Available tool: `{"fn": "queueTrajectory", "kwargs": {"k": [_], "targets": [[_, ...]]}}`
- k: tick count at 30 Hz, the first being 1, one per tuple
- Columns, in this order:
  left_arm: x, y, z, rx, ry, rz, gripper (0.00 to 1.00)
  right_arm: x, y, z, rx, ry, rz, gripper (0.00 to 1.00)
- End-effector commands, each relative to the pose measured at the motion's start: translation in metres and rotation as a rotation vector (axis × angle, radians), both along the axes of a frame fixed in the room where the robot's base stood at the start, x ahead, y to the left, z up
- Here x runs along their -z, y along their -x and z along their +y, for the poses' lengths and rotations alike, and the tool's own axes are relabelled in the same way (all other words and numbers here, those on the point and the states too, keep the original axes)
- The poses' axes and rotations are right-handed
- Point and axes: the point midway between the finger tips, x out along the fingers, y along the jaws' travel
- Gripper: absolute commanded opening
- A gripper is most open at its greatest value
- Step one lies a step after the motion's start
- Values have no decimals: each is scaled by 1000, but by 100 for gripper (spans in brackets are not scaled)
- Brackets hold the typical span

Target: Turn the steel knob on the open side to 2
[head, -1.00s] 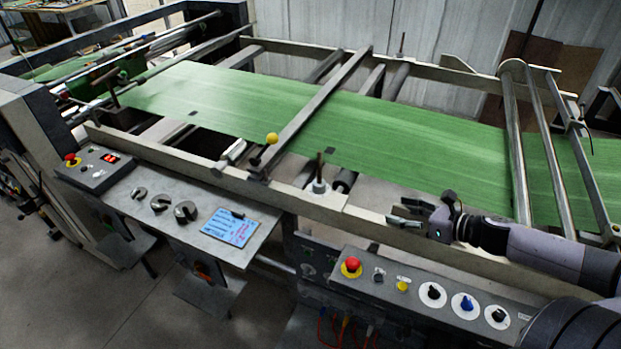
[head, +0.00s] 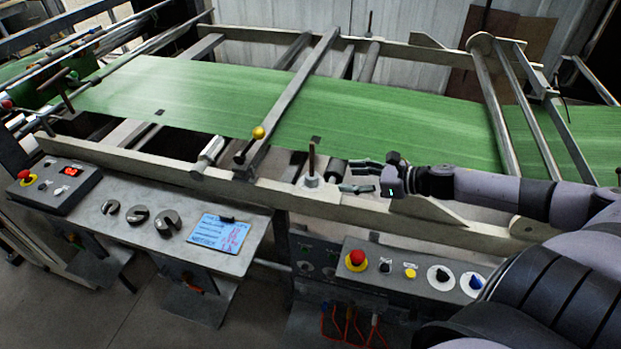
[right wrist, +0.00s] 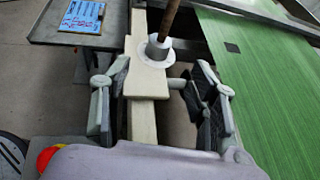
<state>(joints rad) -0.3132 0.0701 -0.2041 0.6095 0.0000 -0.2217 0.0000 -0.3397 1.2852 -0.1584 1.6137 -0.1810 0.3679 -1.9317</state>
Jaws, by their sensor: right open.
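A pale steel collar or knob (head: 311,181) with an upright brown rod stands on the near rail of the machine. It shows in the right wrist view (right wrist: 159,48) on a pale round disc; I cannot read any marks there. My right gripper (head: 358,176) is open, just right of the collar in the head view. In the right wrist view its fingers (right wrist: 155,88) are spread on either side of the rail, with the collar ahead of them and not between them. My left gripper is not in view.
Green woven web (head: 400,115) runs behind the near rail (head: 260,192). A yellow-ball lever (head: 258,133) stands left of the collar. A control panel with a red button (head: 357,257) and dials (head: 440,277) sits below. A blue card (head: 220,232) lies on the left shelf.

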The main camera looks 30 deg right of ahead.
Motion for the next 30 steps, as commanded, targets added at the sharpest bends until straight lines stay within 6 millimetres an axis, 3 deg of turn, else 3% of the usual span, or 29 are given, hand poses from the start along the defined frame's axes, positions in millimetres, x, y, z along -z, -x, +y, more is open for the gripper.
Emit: {"fn": "queueTrajectory", "kwargs": {"k": [10, 30], "targets": [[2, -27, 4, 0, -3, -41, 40, 9, -26, 12, 4, -2, -4, 54], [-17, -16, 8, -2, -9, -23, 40, 39, -91, 49, 0, -2, -2, 54]]}}
